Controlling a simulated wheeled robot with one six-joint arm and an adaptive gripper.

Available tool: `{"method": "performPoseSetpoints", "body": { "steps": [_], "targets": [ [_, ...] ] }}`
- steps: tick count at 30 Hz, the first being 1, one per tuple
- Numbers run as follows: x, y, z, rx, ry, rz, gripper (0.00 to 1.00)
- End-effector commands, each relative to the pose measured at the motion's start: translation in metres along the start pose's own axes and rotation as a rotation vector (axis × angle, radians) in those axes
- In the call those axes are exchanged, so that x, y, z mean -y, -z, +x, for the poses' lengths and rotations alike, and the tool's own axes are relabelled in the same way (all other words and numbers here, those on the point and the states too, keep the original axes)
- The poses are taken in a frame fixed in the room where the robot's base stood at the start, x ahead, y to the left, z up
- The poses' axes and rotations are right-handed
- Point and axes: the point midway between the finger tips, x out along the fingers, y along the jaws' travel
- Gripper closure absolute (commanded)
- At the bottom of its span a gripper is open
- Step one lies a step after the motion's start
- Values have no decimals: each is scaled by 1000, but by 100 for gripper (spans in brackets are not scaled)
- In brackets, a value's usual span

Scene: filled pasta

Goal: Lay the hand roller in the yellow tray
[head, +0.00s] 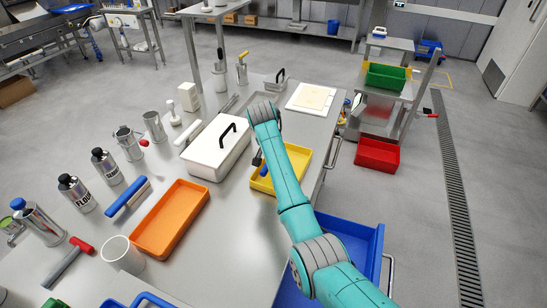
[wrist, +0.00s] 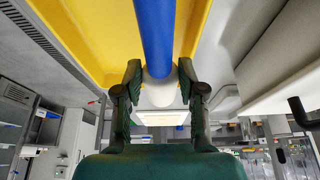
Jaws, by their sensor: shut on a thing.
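The yellow tray (head: 298,160) stands near the table's right edge, partly hidden behind my arm in the head view. In the wrist view its yellow surface (wrist: 95,45) fills the upper part behind the held thing. My gripper (wrist: 160,74) is shut on the hand roller (wrist: 152,30), a blue cylinder with a pale end between the fingers. In the head view my gripper (head: 257,160) is at the tray's left side, with a bit of blue below it over the tray. I cannot tell whether the roller touches the tray floor.
A white lidded container (head: 218,150) with a black handle stands close left of the yellow tray. An orange tray (head: 170,220) lies further left. A blue bin (head: 350,240) is at the table's right front. A cream board (head: 312,97) lies behind.

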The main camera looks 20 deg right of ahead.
Motion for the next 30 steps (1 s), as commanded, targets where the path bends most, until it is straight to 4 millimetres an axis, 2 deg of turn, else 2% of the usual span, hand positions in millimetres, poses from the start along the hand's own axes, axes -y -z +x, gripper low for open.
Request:
{"method": "performPoseSetpoints", "body": {
  "steps": [3,5,30],
  "targets": [
    [0,-8,18,2,-1,-1,98],
    [0,-9,22,0,0,0,98],
    [0,-14,34,-1,1,0,98]
  ]
}}
